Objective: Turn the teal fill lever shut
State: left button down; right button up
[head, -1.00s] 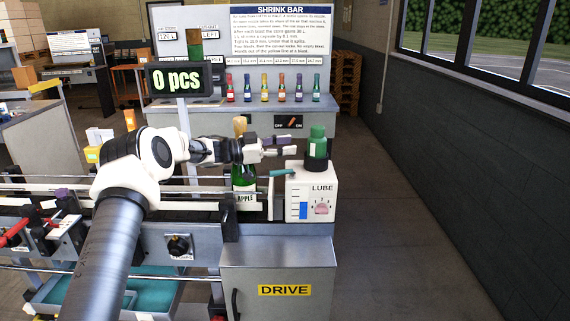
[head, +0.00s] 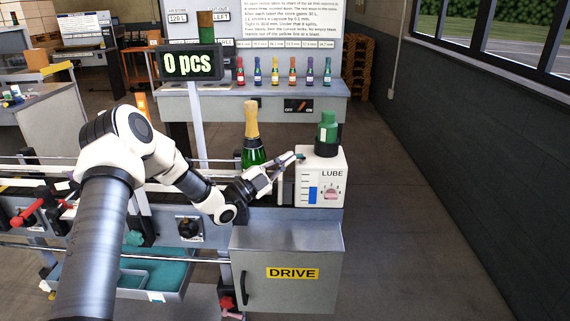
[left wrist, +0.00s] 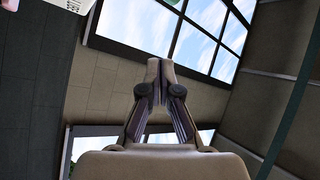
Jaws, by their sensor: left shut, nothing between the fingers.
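The white LUBE box (head: 320,187) stands on the right end of the machine, with a green bottle (head: 327,137) on top, a blue level strip and a pink dial on its front. In the left wrist view the closed fingers (left wrist: 159,68) point upward, and no lever is visible there. My right gripper is not in view.
A green bottle with a gold top (head: 252,140) stands just behind my left gripper. The grey DRIVE cabinet (head: 289,285) is below. Small coloured bottles line the back bench. The floor at right is clear.

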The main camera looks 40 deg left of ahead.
pick_arm(q)
jog(key=s+d+f+m+g+y, duration=0.1)
jog(key=s+f+m+y, duration=0.2)
jog(key=s+f+y, duration=0.45)
jog(key=w+a+r+y+p, duration=0.1)
jog(key=w+p, duration=0.1)
jog(key=w, duration=0.3)
jog(key=w+a+r+y+p, duration=0.1)
jog(key=w+a+r, duration=0.1)
jog(key=w, duration=0.3)
jog(key=shift+w+a+r+p, duration=0.15)
jog(key=shift+w+a+p, duration=0.1)
jog(key=shift+p, duration=0.15)
jog(key=shift+w+a+r, duration=0.1)
jog(key=shift+w+a, duration=0.1)
jog(key=shift+a, duration=0.3)
jog(key=shift+w+a, duration=0.15)
jog(key=shift+a, duration=0.35)
